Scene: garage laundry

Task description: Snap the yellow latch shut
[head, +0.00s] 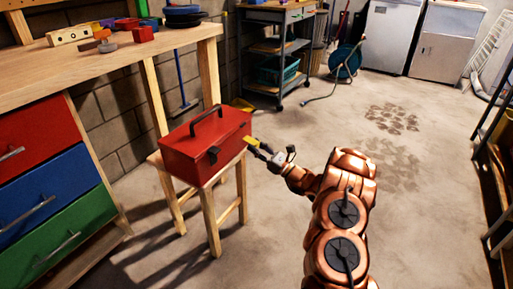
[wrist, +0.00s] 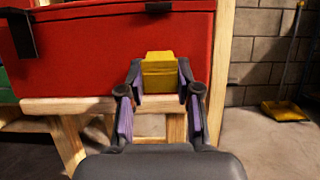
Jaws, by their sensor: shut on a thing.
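The red toolbox (head: 205,146) stands on a small wooden stool, its lid down and black handle upright. The yellow latch (head: 251,141) is at the right end of its front; in the wrist view the yellow latch (wrist: 159,72) sits low on the red front, apart from a small black catch (wrist: 158,7) above it. My gripper (head: 263,149) reaches it from the right. In the wrist view my gripper's fingers (wrist: 160,84) are on both sides of the latch, shut on it. A black latch (head: 213,155) hangs at the other end of the front.
A workbench (head: 100,50) with coloured drawers stands at the left, with loose blocks on top. A dark shelf cart (head: 275,50) and a hose reel (head: 346,60) are behind. A yellow dustpan (wrist: 285,110) lies by the wall. The floor at right is open.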

